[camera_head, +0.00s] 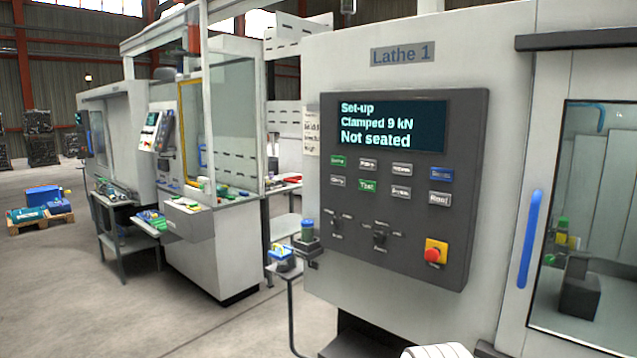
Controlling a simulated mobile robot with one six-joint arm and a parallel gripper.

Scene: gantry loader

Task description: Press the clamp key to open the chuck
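The control panel (455,240) of Lathe 1 faces me, dark grey and slightly tilted in the picture. Its screen (393,123) reads "Set-up", "Clamped 9 kN" and "Not seated". Below it are two rows of small keys: two green ones, a blue one (440,174) at the right of the upper row, and several pale ones. Most key labels are too small to read, so I cannot tell which is the clamp key. The chuck cannot be made out. My gripper is not in view; a white rounded part shows at the bottom edge.
Two rotary switches and a red stop button (433,255) on a yellow base sit low on the panel. The lathe door with a blue handle (530,238) is at right. A small stand (293,285) is left of the lathe. Other machines stand behind; open floor lies at left.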

